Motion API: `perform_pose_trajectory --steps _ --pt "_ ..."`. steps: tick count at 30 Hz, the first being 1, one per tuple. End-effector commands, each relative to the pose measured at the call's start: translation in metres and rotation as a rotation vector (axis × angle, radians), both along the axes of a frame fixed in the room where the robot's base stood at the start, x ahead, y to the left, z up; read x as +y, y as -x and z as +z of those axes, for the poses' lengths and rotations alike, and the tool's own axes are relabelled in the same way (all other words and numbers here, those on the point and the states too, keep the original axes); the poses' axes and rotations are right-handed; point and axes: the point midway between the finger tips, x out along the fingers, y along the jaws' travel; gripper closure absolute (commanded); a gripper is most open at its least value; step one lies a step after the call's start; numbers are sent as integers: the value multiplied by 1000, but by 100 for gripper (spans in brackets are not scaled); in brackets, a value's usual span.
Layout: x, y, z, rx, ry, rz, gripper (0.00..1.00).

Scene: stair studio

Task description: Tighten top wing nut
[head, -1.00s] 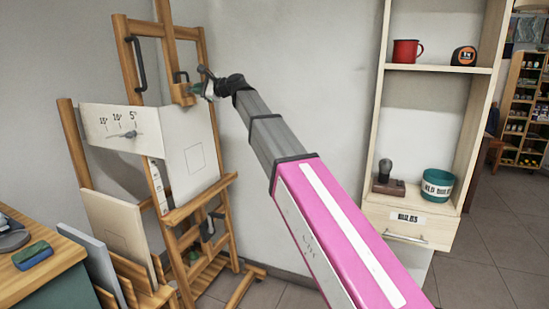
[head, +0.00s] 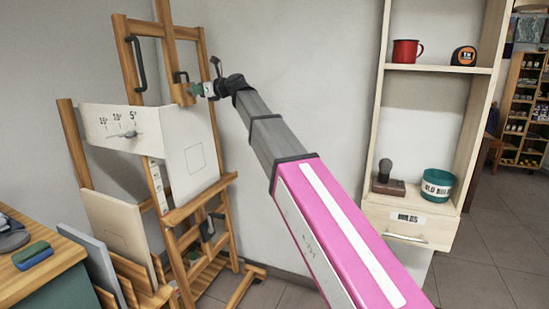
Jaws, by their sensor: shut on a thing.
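A wooden easel (head: 134,70) stands against the wall at the left, holding a white canvas (head: 190,150). A wooden block (head: 181,92) on its mast sits at the canvas's top edge. My gripper (head: 201,89) is at the right side of this block, at the end of my outstretched arm. It is shut on a small part there, at the place of the top wing nut. The nut itself is too small and too covered by the fingers to make out.
A white board with angle marks (head: 95,122) and a pointer sits left of the canvas. More canvases (head: 118,228) lean below. A green-sided table (head: 50,290) stands at lower left. A shelf unit (head: 425,68) with a red mug (head: 407,50) stands at right. The wall between is bare.

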Motion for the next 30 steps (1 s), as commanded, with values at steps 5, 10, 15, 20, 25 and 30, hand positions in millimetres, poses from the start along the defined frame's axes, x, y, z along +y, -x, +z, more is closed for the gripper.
perform_pose_trajectory --steps 5,10,15,20,25,30 --pt "1 0 0 19 -8 -1 66" --pt "0 0 0 17 -7 -2 66" --pt "-3 1 0 16 -6 -1 66" --pt "-14 6 1 16 -6 -2 66" --pt "-27 12 2 14 -7 -2 66" --pt "-41 18 4 14 -7 -2 66"
